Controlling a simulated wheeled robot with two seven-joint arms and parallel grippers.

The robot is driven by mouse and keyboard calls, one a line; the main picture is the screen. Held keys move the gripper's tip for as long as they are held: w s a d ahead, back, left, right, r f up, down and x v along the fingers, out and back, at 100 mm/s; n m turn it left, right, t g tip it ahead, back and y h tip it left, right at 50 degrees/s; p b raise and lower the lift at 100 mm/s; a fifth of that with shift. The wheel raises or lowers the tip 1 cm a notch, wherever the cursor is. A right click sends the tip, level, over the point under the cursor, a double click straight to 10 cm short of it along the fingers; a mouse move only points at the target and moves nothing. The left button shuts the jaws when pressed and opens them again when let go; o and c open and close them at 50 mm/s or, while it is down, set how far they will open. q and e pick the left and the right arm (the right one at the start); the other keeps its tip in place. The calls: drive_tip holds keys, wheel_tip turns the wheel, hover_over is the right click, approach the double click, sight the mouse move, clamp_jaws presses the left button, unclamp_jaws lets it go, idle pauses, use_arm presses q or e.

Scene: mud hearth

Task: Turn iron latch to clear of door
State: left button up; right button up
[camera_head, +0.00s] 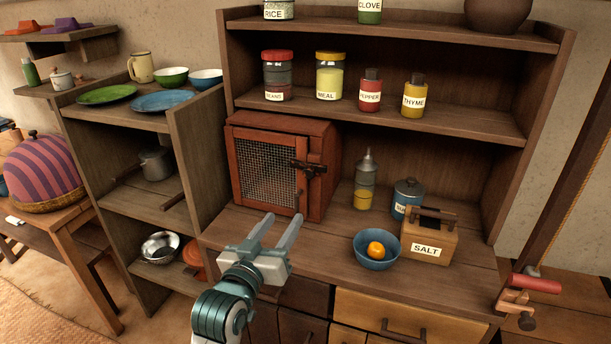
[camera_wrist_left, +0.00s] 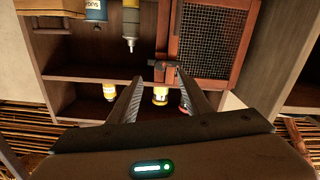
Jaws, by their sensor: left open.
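The dark iron latch (camera_head: 308,167) lies roughly level across the right edge of the red wooden mesh door (camera_head: 268,172) and onto the cabinet frame. The door looks shut. In the left wrist view, which is upside down, the latch (camera_wrist_left: 160,70) shows just beyond my fingertips, between them in the picture. My left gripper (camera_head: 281,217) is open and empty, below and in front of the small cabinet, its fingers pointing up toward the latch. It appears apart from the latch. The mesh door (camera_wrist_left: 208,42) also shows in the wrist view. My right gripper is not in view.
A blue bowl (camera_head: 376,257) with an orange fruit, a salt box (camera_head: 429,242) and an oil bottle (camera_head: 365,180) stand right of the cabinet on the counter. Labelled jars line the shelf above. The counter strip before the cabinet is clear.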

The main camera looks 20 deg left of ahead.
use_arm(q)
drive_tip(key=shift+s+a+r, duration=0.1)
drive_tip(key=shift+s+r, duration=0.05)
drive_tip(key=shift+r, duration=0.35)
drive_tip(key=shift+s+a+r, duration=0.1)
drive_tip(key=shift+s+r, duration=0.05)
drive_tip(key=shift+r, duration=0.35)
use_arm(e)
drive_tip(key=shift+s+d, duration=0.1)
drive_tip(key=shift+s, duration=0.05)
use_arm(q)
drive_tip(key=shift+w, duration=0.15)
drive_tip(key=p, duration=0.3)
approach(307, 174)
drive_tip(key=w, duration=0.8)
drive_tip(key=shift+d, duration=0.15)
drive_tip(key=shift+w+f, duration=0.1)
drive_tip(key=shift+w, duration=0.2)
drive_tip(key=c, duration=1.1)
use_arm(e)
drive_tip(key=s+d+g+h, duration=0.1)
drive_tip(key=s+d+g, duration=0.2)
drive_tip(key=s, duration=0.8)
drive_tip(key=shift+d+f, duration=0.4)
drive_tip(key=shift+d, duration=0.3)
